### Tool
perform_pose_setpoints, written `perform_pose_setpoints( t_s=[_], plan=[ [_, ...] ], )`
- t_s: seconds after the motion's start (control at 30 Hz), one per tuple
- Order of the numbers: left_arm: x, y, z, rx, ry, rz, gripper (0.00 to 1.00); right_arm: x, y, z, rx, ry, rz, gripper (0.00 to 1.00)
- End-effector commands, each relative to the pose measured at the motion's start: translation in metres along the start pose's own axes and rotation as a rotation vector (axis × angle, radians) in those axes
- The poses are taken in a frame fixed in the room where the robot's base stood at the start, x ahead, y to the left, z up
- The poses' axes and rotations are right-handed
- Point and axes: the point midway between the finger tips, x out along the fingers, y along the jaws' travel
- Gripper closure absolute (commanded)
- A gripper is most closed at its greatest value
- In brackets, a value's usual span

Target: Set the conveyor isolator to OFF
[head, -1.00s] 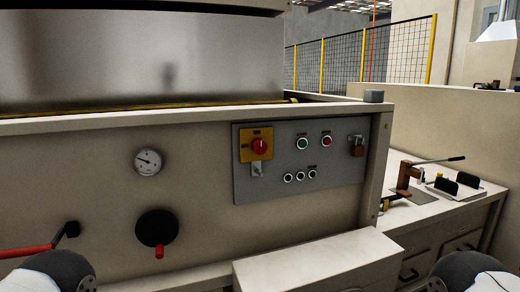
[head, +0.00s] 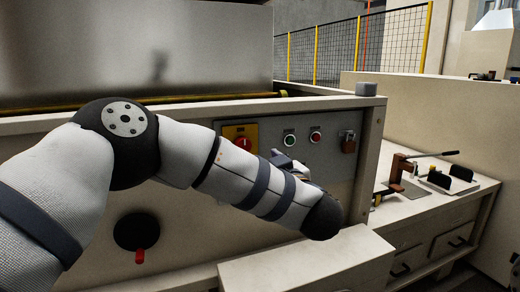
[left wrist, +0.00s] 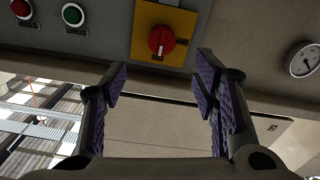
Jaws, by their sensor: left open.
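The conveyor isolator is a red rotary knob (head: 241,143) on a yellow plate (head: 231,131), on the grey control panel (head: 332,165). My left arm covers its lower part in the head view. In the left wrist view, which looks inverted, the red knob (left wrist: 162,41) and yellow plate (left wrist: 178,18) show at the top centre. My right gripper is not in view.
Green (head: 290,140) and red (head: 315,137) push buttons and a padlock (head: 348,143) are on the panel beside the isolator. A gauge (left wrist: 304,60) and a black handwheel (head: 136,231) are on the machine face. A pale box ledge (head: 310,262) juts out below the panel.

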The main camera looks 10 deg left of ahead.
Motion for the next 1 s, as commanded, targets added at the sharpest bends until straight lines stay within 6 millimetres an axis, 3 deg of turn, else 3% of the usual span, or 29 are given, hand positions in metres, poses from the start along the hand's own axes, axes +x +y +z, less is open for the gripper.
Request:
perform_pose_setpoints(
  t_s=[0.2,0.4,0.53,0.77,0.87,1.0],
  plan=[
    [0.057,-0.002,0.005,0.002,-0.004,-0.003,0.46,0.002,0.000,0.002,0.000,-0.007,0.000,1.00],
    [0.097,-0.002,0.011,0.006,-0.009,-0.001,0.46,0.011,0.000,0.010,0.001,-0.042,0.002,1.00],
    [0.107,-0.001,0.009,0.007,-0.006,0.003,0.46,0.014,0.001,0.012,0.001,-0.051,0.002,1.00],
    [0.108,0.000,0.005,0.004,-0.003,0.006,0.46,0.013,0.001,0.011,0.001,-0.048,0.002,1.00],
    [0.108,0.000,0.005,0.004,-0.003,0.006,0.62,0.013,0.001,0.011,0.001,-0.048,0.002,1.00],
    [0.108,0.000,0.005,0.004,-0.003,0.006,0.93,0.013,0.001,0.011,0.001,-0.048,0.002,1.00]
  ],
)
